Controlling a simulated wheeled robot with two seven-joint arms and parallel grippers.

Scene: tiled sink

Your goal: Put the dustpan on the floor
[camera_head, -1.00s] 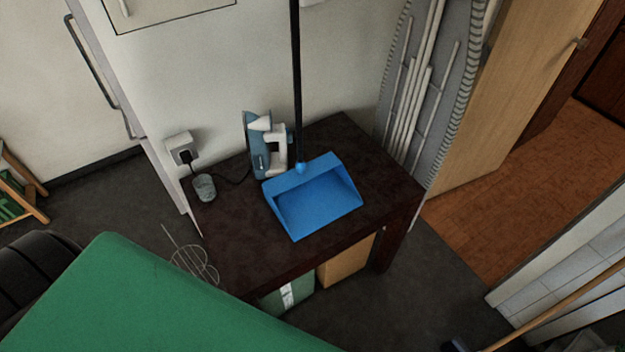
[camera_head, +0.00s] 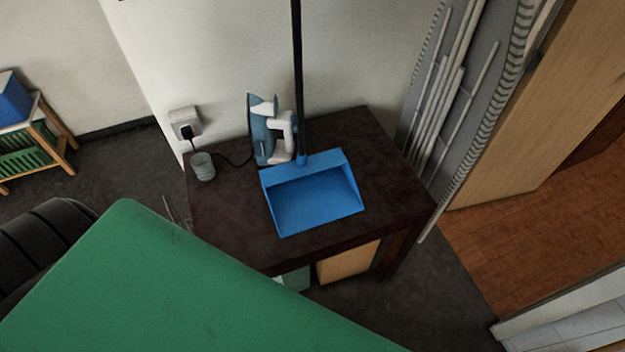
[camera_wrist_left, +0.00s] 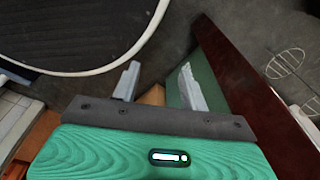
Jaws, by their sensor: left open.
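The blue dustpan (camera_head: 312,197) lies on the dark wooden table (camera_head: 235,240), its open side toward me. Its long black handle (camera_head: 297,80) stands upright from the back of the pan and runs out of the top of the head view. In the left wrist view my left gripper (camera_wrist_left: 160,82) is open, with nothing between its fingers. It is beside the table's dark red edge (camera_wrist_left: 255,100), with floor and boxes below. The dustpan does not show in the left wrist view. My right gripper is not in view.
A cardboard box (camera_head: 347,264) sits under the table. Grey floor (camera_head: 435,285) is clear right of it.

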